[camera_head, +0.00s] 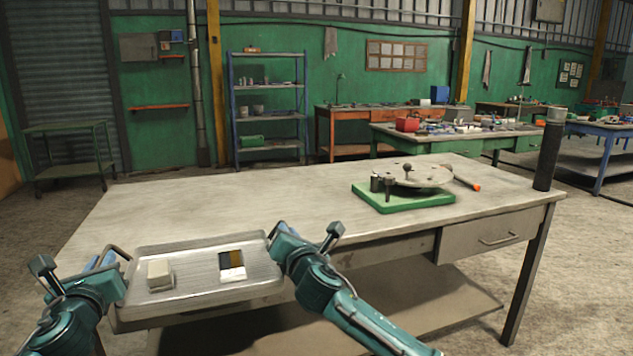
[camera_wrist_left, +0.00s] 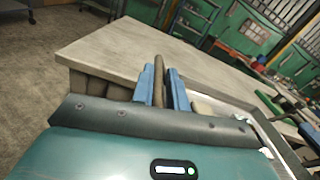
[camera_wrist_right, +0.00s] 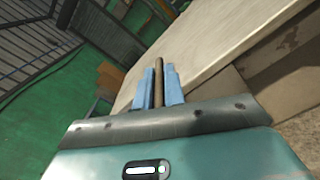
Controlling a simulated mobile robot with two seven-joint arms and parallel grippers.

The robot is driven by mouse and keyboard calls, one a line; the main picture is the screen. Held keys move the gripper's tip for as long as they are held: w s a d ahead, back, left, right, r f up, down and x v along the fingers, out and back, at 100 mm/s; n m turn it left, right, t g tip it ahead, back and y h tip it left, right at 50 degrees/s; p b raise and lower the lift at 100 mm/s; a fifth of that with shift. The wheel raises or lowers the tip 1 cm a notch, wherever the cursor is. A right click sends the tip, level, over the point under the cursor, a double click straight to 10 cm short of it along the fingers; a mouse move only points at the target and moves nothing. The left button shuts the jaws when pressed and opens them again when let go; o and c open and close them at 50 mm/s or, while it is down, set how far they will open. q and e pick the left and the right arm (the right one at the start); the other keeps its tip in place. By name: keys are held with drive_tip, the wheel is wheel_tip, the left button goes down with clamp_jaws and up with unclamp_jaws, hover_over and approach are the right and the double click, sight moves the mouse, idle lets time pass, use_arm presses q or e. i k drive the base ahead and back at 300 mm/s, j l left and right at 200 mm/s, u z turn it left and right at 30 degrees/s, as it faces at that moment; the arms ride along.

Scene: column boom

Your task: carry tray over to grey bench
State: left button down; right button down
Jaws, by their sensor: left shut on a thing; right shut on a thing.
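The metal tray (camera_head: 205,262) is at the near left edge of the grey bench (camera_head: 300,195) in the head view. It looks level, and I cannot tell whether it touches the bench. A pale block (camera_head: 160,275) and a flat white, brown and dark piece (camera_head: 232,265) lie in it. My left gripper (camera_head: 112,264) is shut on the tray's left handle (camera_wrist_left: 159,72). My right gripper (camera_head: 281,238) is shut on the right handle (camera_wrist_right: 159,72), mostly hidden in the head view.
A green base with a round metal fixture (camera_head: 405,197) stands on the bench, with an orange-tipped tool (camera_head: 468,185) beside it. A dark cylinder (camera_head: 549,150) stands at the right end. The bench's left and middle top is clear.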

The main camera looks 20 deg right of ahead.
sight(206, 223)
drive_tip(key=i, duration=1.15)
